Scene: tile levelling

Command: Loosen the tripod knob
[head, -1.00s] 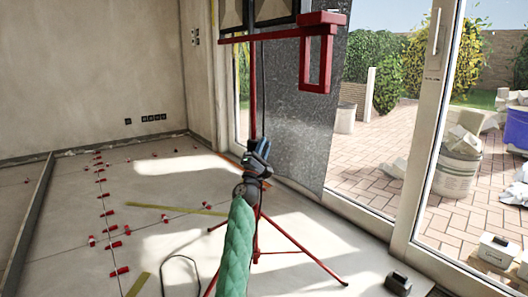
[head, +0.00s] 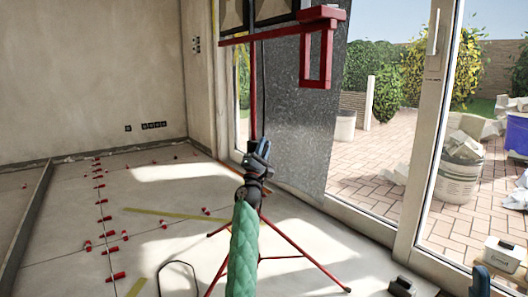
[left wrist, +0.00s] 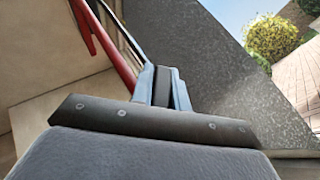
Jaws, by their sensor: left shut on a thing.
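The red tripod (head: 301,250) stands on the floor with its legs spread, and its red pole rises to a crossbar. My left gripper (head: 262,150), at the end of a green-sleeved arm, is at the pole at mid height. In the left wrist view its blue-grey fingers (left wrist: 161,88) are shut on a dark piece, which I take to be the tripod knob (left wrist: 162,86). The knob is mostly hidden by the fingers. A dark blue tip at the lower right edge looks like part of my right gripper (head: 480,282); its jaws cannot be made out.
A red bracket (head: 318,55) hangs from the crossbar (head: 280,34). A grey speckled panel (head: 305,115) stands behind the pole. Red tile clips (head: 115,277) and a yellowish strip (head: 150,213) lie on the floor. A small dark block (head: 402,287) sits at the lower right, by the glass door frame.

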